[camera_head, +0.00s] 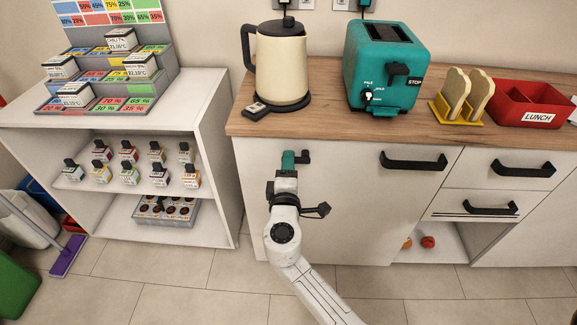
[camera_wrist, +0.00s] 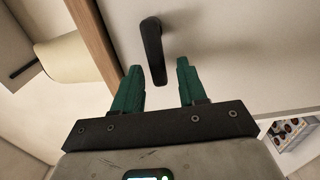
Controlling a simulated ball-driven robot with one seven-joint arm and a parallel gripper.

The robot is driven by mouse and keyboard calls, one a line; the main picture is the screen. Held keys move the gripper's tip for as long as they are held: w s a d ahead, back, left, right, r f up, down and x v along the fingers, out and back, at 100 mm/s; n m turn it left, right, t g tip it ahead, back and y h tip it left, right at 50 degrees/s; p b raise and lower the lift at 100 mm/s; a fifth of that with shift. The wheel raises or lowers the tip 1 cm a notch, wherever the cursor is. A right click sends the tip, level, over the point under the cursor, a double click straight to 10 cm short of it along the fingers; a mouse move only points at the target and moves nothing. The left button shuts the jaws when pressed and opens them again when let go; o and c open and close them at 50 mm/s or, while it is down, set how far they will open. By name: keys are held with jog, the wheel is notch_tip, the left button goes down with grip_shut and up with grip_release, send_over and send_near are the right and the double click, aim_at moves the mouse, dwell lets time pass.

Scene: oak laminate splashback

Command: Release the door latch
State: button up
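The door latch (camera_wrist: 152,48) is a black lever on the pale cabinet front, upright in the wrist view. In the head view a small black part of it (camera_head: 304,157) shows beside my fingertips, just below the wooden worktop. My gripper (camera_head: 290,160) has green fingers and faces the cabinet front. In the wrist view my gripper (camera_wrist: 159,68) is open, with a finger on each side of the latch's lower end. Gaps show on both sides; I cannot tell how deep the lever sits between the fingers.
A wooden worktop (camera_head: 350,120) overhangs the cabinet, bearing a kettle (camera_head: 281,68), a teal toaster (camera_head: 376,60), a toast rack (camera_head: 458,112) and a red lunch box (camera_head: 532,118). A black bar handle (camera_head: 413,161) is to the right. An open shelf (camera_head: 215,130) stands left. The tiled floor is clear in front.

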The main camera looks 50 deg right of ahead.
jog(key=v, duration=1)
jog(key=shift+s+a, duration=0.25)
jog(key=shift+a, duration=0.05)
dwell(0.4)
